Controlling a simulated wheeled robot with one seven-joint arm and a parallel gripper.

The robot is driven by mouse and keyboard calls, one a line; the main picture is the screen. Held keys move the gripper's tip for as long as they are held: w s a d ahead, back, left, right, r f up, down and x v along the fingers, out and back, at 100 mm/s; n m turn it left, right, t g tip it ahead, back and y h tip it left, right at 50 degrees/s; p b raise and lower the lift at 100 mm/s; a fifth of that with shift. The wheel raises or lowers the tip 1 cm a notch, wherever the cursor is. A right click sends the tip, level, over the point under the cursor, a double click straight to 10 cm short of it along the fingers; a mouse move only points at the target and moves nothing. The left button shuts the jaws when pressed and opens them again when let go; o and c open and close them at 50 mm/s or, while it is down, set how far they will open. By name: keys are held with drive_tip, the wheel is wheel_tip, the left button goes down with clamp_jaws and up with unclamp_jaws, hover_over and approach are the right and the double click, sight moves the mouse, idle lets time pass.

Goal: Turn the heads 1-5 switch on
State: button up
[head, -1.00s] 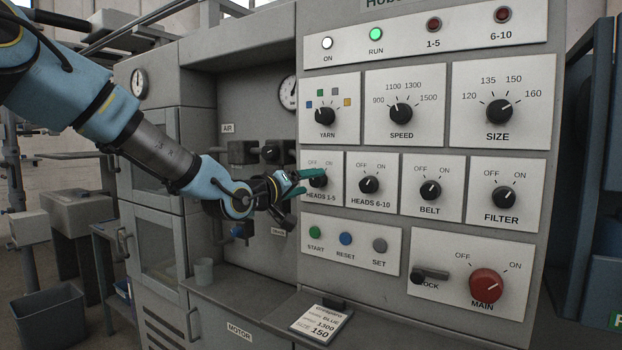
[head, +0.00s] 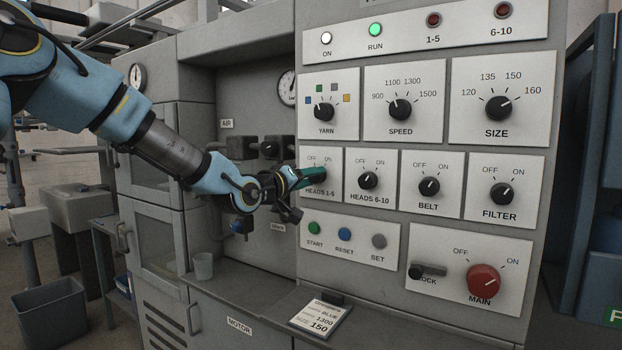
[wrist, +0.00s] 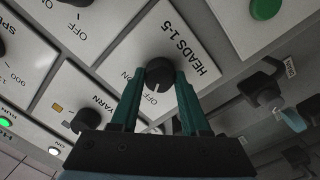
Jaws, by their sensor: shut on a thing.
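The heads 1-5 switch is a black rotary knob (wrist: 159,71) on a white plate (wrist: 199,47) marked OFF and ON. It shows in the wrist view between the two green fingertips of my gripper (wrist: 160,78), which is shut on it. In the head view my gripper (head: 312,175) comes from the left and its green fingers cover most of this knob. The OFF and ON marks stay readable above the fingers.
The heads 6-10 knob (head: 369,180) is close on the right, the yarn knob (head: 324,112) above, and the start button (head: 314,228) below. The white ON lamp (head: 326,38) and green RUN lamp (head: 375,29) are lit; the 1-5 lamp (head: 433,20) looks dark red.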

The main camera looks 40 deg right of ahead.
clamp_jaws()
drive_tip(key=shift+f+m+b, duration=0.1)
drive_tip(key=shift+m+b, duration=0.3)
drive_tip(key=shift+b, duration=0.15)
drive_tip(key=shift+m+b, duration=0.7)
drive_tip(key=shift+b, duration=0.05)
drive_tip(key=m+b, duration=0.6)
drive_tip(key=m, duration=0.1)
drive_tip(key=shift+y+b, duration=0.3)
drive_tip(key=shift+m+t+b, duration=0.3)
drive_tip(key=shift+m+b, duration=0.4)
drive_tip(key=shift+m, duration=0.5)
